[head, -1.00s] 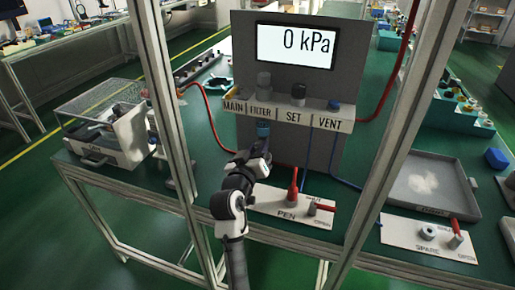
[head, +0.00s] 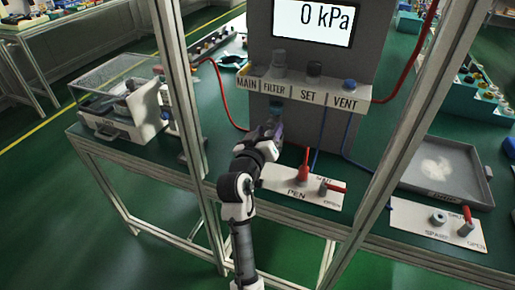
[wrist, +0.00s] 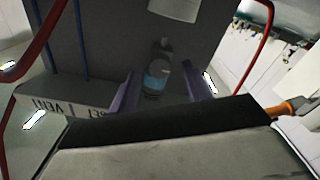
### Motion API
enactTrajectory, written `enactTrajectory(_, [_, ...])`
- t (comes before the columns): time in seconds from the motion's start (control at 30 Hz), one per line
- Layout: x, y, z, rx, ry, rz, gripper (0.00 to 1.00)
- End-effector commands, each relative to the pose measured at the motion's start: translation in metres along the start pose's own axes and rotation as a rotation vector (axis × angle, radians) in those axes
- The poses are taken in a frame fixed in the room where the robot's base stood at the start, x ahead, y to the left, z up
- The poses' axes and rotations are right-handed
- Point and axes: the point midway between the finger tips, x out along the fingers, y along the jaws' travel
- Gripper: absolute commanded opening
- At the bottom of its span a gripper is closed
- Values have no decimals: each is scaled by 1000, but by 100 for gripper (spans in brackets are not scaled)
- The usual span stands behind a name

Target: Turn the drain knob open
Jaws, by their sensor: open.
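The filter bowl with its blue band (wrist: 155,81) hangs under the shelf marked FILTER (head: 274,88). In the wrist view, which is turned nearly upside down, it shows between the two purple fingers of my gripper (wrist: 160,90). A small grey end piece (wrist: 164,45), seemingly the drain knob, sticks out of the bowl's free end; I cannot tell its turn position. In the head view my gripper (head: 274,131) is just below the bowl and hides part of it. The jaws are open, and no contact is visible.
The grey panel (head: 308,62) behind reads 0 kPa. A red hose (head: 222,95) passes left of the bowl, and a blue tube (head: 322,135) runs to the right. Frame posts (head: 180,90) stand either side.

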Motion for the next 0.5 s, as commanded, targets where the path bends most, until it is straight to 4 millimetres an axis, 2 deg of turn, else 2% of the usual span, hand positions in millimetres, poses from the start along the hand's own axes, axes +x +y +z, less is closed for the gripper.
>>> enactTrajectory(0.3, [-74,-3,2,1,2,-5,48])
enactTrajectory(0.5, [-106,-2,2,0,0,-5,48])
